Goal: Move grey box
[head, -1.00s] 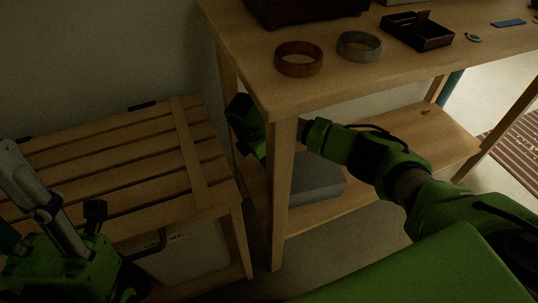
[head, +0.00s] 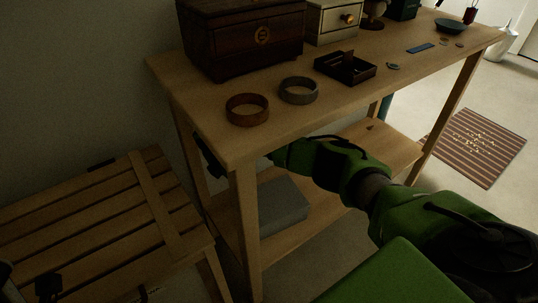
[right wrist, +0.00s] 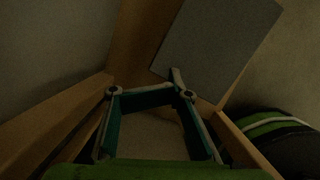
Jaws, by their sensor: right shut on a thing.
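The grey box (head: 284,204) lies on the lower shelf of the wooden table, partly behind the near table leg. In the right wrist view the grey box (right wrist: 215,45) fills the upper right as a flat grey face.
The wooden table (head: 217,146) carries a brown ring (head: 247,110), a grey ring (head: 298,91), a black tray (head: 345,69) and a dark wooden chest (head: 243,43). A slatted bench (head: 95,215) stands at the left. A striped mat (head: 478,146) lies on the floor at right.

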